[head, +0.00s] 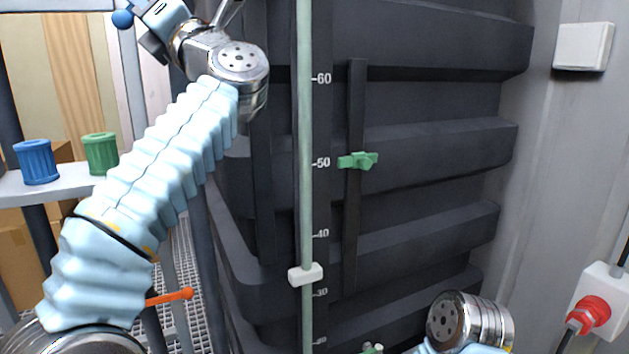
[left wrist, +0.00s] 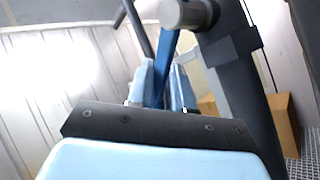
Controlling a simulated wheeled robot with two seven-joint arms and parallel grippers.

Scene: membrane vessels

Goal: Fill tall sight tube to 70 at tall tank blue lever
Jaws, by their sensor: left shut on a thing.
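The tall sight tube (head: 306,190) runs upright in front of the dark ribbed tank (head: 430,150), beside a scale with marks from 30 to 60 in view. The tube looks pale green along its visible length; its top is cut off, and I see no liquid surface or mark 70. My left gripper (left wrist: 163,88) is shut on the blue lever (left wrist: 166,62), which stands between its pale blue fingers in the left wrist view. In the head view a blue knob (head: 122,18) shows at the upper left beside the left hand. My right gripper is out of view.
A white slider (head: 305,274) sits on the tube just above 30. A green pointer (head: 358,160) is near 50. Blue (head: 36,162) and green (head: 101,153) canisters stand on a shelf (head: 65,184).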

